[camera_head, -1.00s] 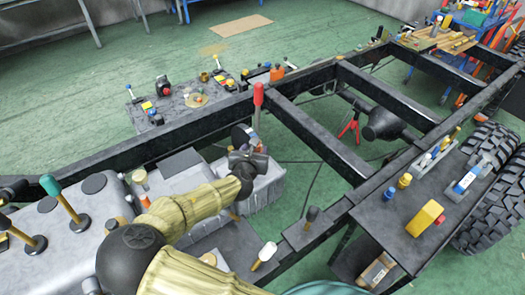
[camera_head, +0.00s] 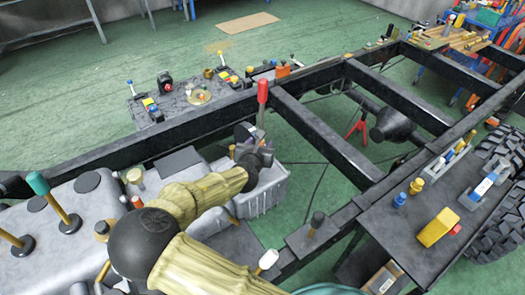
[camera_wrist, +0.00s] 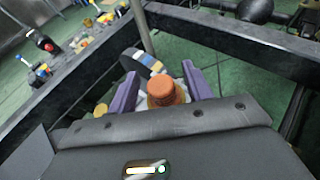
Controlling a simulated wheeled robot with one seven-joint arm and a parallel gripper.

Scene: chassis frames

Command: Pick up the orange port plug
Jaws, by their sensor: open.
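The orange port plug (camera_wrist: 164,91), a short ribbed cylinder with a wider base, shows in the wrist view between the two purple fingers of my gripper (camera_wrist: 158,88). The fingers are apart, with a gap on each side of the plug. I cannot tell how far below the fingertips it sits. In the head view my gripper (camera_head: 254,152) is over the grey casing beside the black frame rail, near the red-topped lever. The plug is hidden there behind my gripper and arm.
A red-topped lever (camera_head: 263,92) stands close to my gripper. The black frame rail (camera_head: 160,140) runs behind it. A side shelf (camera_head: 400,225) at right holds a yellow block (camera_head: 437,227).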

